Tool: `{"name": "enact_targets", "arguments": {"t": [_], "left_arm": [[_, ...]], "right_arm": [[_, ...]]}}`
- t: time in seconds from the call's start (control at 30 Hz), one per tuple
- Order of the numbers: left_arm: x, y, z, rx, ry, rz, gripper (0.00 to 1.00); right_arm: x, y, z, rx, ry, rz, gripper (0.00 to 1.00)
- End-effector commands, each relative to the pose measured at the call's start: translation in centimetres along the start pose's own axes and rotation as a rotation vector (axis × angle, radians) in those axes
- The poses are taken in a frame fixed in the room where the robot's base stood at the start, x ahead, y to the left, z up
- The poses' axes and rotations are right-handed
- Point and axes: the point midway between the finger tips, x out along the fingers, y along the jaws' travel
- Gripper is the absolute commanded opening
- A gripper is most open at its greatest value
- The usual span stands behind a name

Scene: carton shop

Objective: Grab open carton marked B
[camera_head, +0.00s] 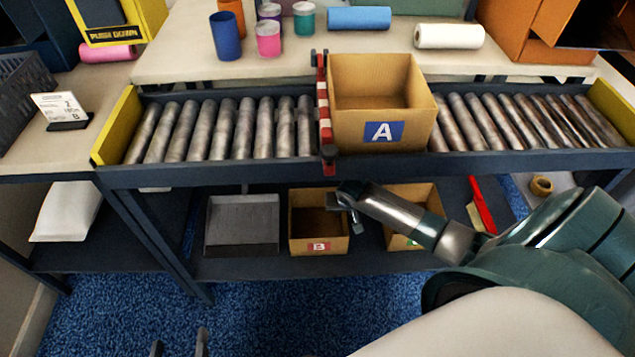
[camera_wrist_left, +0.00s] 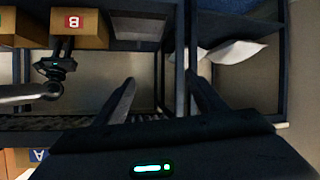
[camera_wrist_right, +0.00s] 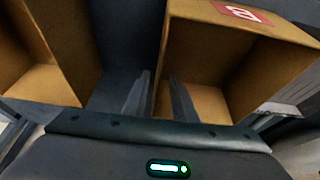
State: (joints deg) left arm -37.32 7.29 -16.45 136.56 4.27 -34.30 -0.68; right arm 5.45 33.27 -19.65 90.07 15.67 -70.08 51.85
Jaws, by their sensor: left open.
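The carton marked B (camera_head: 319,247), an open brown box with a red label, sits on the lower shelf under the conveyor; it also shows upside down in the left wrist view (camera_wrist_left: 93,35). My right gripper (camera_head: 345,203) is at its right rim. In the right wrist view, my right gripper's fingers (camera_wrist_right: 160,95) stand close together at the wall of carton B (camera_wrist_right: 225,55), one on each side of it. I cannot tell whether they pinch it. My left gripper (camera_head: 180,342) is open and empty, low in front of the shelf; its fingers are wide apart in the left wrist view (camera_wrist_left: 160,88).
Carton A (camera_head: 345,135) stands on the roller conveyor (camera_head: 220,130) above, beside a red-and-white striped bar (camera_head: 323,100). On the lower shelf, a grey tray (camera_head: 242,225) is left of B, and another open carton (camera_head: 415,200) is right of it, partly behind my right arm.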

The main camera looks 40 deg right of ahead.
Motion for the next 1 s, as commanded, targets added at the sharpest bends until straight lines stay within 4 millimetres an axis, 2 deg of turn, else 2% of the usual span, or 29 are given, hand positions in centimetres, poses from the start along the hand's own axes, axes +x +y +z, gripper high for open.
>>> {"name": "enact_targets", "arguments": {"t": [0.23, 0.73, 1.0], "left_arm": [[0.1, 0.5, -1.4, 0.009, 0.079, 0.008, 0.64], [0.2, 0.6, -1.8, 0.012, 0.105, 0.01, 0.64], [-0.1, 1.6, -4.5, 0.024, 0.269, 0.027, 0.64]], "right_arm": [[1.1, 0.0, 0.0, 0.0, 0.0, 0.0, 0.25], [1.6, 0.1, 0.2, 0.0, 0.0, 0.0, 0.25], [3.6, 0.3, 1.0, 0.001, 0.0, 0.001, 0.25]]}}
